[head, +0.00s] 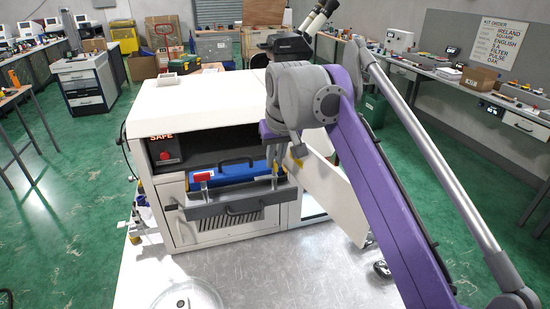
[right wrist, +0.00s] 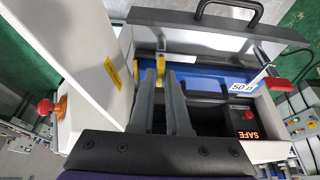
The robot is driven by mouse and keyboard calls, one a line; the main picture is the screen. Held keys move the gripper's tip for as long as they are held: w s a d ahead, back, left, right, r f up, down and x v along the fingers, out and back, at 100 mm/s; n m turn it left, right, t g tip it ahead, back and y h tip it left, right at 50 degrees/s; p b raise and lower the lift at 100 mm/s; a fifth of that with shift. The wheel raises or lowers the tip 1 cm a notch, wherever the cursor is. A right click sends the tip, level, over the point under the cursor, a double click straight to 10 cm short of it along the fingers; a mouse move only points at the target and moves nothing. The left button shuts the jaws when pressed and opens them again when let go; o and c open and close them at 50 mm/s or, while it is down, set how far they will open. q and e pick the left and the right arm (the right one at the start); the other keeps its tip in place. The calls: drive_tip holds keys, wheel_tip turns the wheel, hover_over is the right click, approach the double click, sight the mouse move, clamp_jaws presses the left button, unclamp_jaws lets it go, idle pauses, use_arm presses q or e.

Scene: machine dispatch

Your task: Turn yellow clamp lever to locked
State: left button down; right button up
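The yellow clamp lever (right wrist: 160,72) shows in the right wrist view, between the fingertips of my right gripper (right wrist: 161,76). The two grey fingers lie close on either side and appear shut on it. In the head view my right gripper (head: 277,163) reaches down at the right end of the machine's front opening, and the arm hides much there. A blue module (head: 235,172) with a black handle sits in the opening; its blue face also shows in the right wrist view (right wrist: 205,76). A red clamp lever (head: 202,176) stands at its left end. My left gripper is not in view.
The white machine (head: 200,98) stands on a grey bench (head: 260,270). Its panel has a lit SAFE sign and a red button (head: 165,156). An open white door panel (head: 335,195) stands right of the opening. A clear round dish (head: 190,295) lies at the front.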

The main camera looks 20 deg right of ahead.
clamp_jaws()
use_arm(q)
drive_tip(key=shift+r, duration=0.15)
use_arm(e)
drive_tip(key=m, duration=0.1)
drive_tip(key=m+h+p, duration=0.1)
drive_tip(key=shift+a+r+m, duration=0.15)
drive_tip(key=shift+m, duration=0.15)
drive_tip(key=shift+w+m+h+p, duration=0.1)
drive_tip(key=shift+m+h+p, duration=0.3)
drive_tip(key=shift+m, duration=0.5)
drive_tip(key=shift+m+g+h, duration=0.3)
drive_tip(key=shift+m, duration=0.7)
drive_tip(key=m+g+h, duration=0.1)
drive_tip(key=m, duration=0.2)
drive_tip(key=m+g, duration=0.1)
drive_tip(key=m, duration=0.2)
drive_tip(key=shift+w+a+h, duration=0.15)
drive_tip(key=shift+h, duration=0.25)
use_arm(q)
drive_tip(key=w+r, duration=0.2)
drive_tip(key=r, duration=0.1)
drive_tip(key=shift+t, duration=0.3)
use_arm(e)
drive_tip(key=m+g, duration=0.1)
drive_tip(key=m, duration=0.4)
drive_tip(key=shift+w+g, duration=0.1)
drive_tip(key=shift+g, duration=0.3)
drive_tip(key=shift+m, duration=0.4)
